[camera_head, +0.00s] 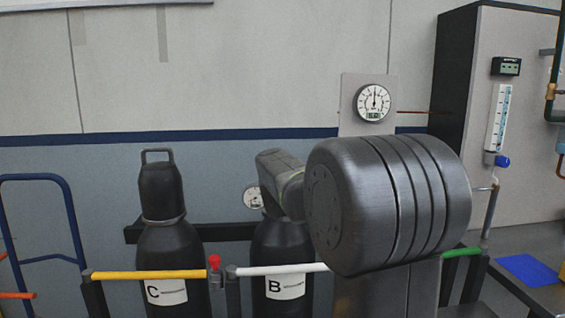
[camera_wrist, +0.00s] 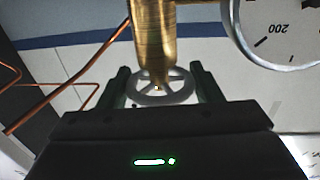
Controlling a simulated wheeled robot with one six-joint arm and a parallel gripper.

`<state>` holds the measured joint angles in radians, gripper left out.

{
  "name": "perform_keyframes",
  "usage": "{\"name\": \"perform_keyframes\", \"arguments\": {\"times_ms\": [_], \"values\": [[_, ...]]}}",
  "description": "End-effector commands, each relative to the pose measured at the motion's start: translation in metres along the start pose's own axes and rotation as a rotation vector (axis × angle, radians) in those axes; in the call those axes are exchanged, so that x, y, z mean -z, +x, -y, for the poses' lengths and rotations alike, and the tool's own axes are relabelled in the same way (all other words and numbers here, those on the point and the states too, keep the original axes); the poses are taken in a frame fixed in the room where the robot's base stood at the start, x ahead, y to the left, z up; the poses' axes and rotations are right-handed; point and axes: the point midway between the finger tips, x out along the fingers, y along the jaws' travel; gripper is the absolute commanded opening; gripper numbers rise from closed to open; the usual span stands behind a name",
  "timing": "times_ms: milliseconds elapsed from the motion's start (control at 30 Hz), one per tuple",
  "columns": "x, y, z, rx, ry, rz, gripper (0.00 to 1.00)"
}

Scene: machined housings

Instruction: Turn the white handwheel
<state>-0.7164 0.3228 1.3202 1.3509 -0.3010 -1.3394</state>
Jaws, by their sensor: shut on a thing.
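The white handwheel (camera_wrist: 160,101) shows in the wrist view as a pale spoked ring below a brass valve body (camera_wrist: 153,40). My gripper (camera_wrist: 159,69) has one dark finger on each side of the wheel, and it is shut on the wheel's rim. The brass body hides the far part of the wheel. In the head view my arm covers the place, and neither the handwheel nor my gripper's fingers show there.
A large dial gauge (camera_wrist: 290,30) sits right of the brass body, and copper pipes (camera_wrist: 72,75) run on the left. In the head view are black cylinders (camera_head: 172,240), a white rail (camera_head: 275,269), a yellow rail (camera_head: 150,274) and a wall gauge (camera_head: 373,102).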

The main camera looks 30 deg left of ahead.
Motion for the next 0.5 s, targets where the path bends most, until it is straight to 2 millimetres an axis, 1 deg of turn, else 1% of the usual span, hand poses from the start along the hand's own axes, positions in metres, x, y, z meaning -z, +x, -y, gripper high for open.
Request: {"name": "perform_keyframes", "arguments": {"times_ms": [33, 500], "values": [[0.0078, 0.0, 0.0035, -0.029, -0.001, 0.005, 0.36], [0.011, 0.0008, 0.0023, -0.38, 0.0, -0.003, 0.36]]}}
